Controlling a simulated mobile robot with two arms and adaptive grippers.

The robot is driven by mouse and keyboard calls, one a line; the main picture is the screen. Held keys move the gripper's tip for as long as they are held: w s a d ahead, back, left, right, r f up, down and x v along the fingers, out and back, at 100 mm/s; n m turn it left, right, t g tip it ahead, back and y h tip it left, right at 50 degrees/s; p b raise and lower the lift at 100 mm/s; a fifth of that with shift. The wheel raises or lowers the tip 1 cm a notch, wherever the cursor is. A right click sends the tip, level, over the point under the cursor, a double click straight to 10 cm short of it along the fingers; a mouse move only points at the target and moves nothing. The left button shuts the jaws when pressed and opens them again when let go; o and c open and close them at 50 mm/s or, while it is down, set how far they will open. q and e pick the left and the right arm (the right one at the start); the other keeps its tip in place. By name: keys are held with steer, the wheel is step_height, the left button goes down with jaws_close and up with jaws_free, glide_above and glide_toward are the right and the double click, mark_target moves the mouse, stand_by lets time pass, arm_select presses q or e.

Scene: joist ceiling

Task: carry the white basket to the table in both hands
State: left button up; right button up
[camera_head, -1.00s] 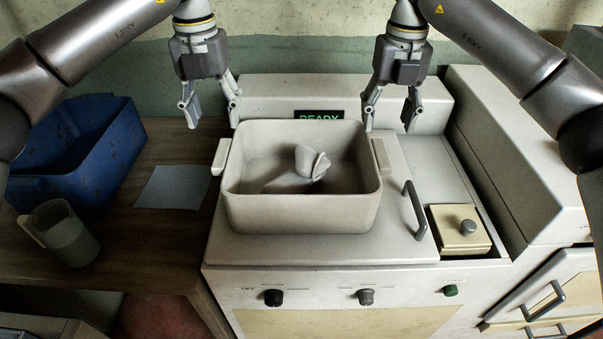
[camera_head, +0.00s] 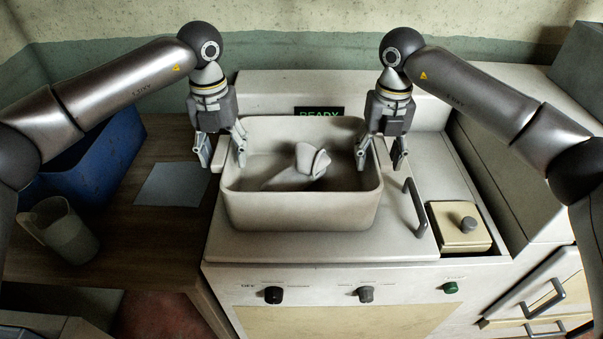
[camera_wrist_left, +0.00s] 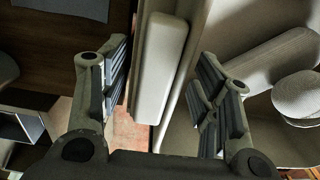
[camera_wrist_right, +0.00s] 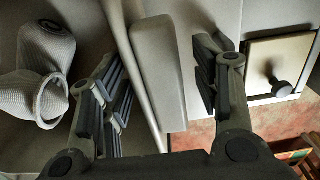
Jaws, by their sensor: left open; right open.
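The white basket (camera_head: 300,208) stands upright on the white machine's top, with a pale, textured item (camera_head: 308,162) inside. My left gripper (camera_head: 222,160) is open at the basket's left side. In the left wrist view its fingers stand on either side of the left handle (camera_wrist_left: 160,68). My right gripper (camera_head: 380,160) is open at the right side. In the right wrist view its fingers stand on either side of the right handle (camera_wrist_right: 158,75). Neither gripper is closed on a handle. The table (camera_head: 125,232) is the wooden surface on the left.
On the table are a blue bin (camera_head: 95,165), a grey sheet (camera_head: 172,185) and a grey jug (camera_head: 62,232). The machine has a dark bar handle (camera_head: 415,205) and a square lid with a knob (camera_head: 458,228) right of the basket. Free table room lies around the sheet.

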arm_select(q)
jaws_close()
arm_select(e)
jaws_close()
arm_select(q)
steer(key=shift+r, duration=0.1)
steer(key=shift+r, duration=0.1)
arm_select(e)
steer(key=shift+r, duration=0.15)
